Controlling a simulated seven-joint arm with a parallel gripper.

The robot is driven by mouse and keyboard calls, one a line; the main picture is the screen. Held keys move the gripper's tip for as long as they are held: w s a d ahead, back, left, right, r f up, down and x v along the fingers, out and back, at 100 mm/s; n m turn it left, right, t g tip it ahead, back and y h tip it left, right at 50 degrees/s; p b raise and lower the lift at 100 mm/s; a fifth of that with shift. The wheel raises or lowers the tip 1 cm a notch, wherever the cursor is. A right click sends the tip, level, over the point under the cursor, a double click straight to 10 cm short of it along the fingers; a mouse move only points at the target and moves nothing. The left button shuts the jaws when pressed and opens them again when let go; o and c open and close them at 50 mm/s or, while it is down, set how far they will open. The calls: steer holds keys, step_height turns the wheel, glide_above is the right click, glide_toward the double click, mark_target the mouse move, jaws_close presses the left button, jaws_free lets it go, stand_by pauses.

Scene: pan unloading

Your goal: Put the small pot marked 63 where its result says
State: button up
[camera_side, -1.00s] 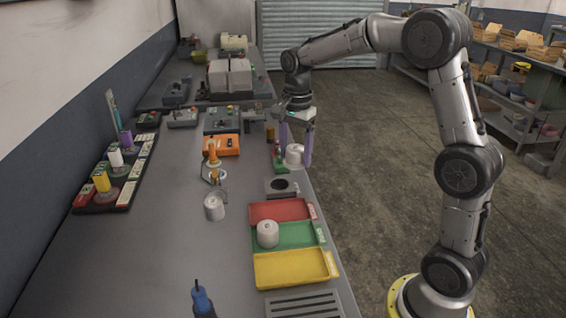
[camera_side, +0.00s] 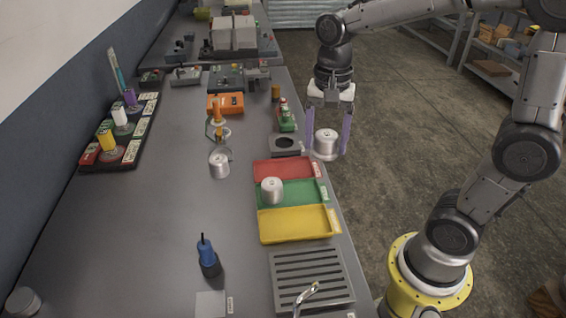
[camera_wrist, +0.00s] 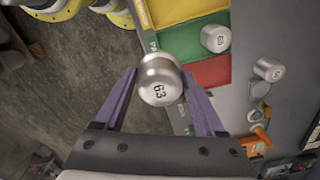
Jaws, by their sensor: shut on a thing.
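My gripper (camera_side: 327,150) is shut on the small metal pot marked 63 (camera_side: 326,139), held upright between its purple fingers. In the wrist view the number on the pot (camera_wrist: 160,85) is readable. In the side view it appears just right of the table's edge, beside the grey block with a dark round opening (camera_side: 285,145). Three trays lie nearby: red (camera_side: 270,167), green (camera_side: 302,190) and yellow (camera_side: 292,224). The red tray (camera_wrist: 208,72) shows beyond the pot in the wrist view. Small labels on the trays' right ends are not legible.
Another pot (camera_side: 272,190) stands in the green tray. A further pot (camera_side: 219,165) stands on the table by an orange-and-metal stand (camera_side: 217,120). A slotted grey rack (camera_side: 310,278) and blue-handled tool (camera_side: 207,256) lie nearer. Small green-and-red objects (camera_side: 286,118) stand near the edge.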

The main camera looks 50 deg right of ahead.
steer(key=w+f, duration=0.4)
steer(key=w, duration=0.4)
glide_above(280, 172)
steer(key=s, duration=0.1)
step_height(280, 172, down, 4)
steer(key=shift+w+f, duration=0.1)
steer(key=shift+f, duration=0.1)
steer(key=shift+w+f, duration=0.2)
steer(key=shift+f, duration=0.8)
steer(key=shift+w+f, duration=0.2)
steer(key=shift+f, duration=0.75)
steer(key=shift+f, duration=0.15)
steer(key=o, duration=1.5)
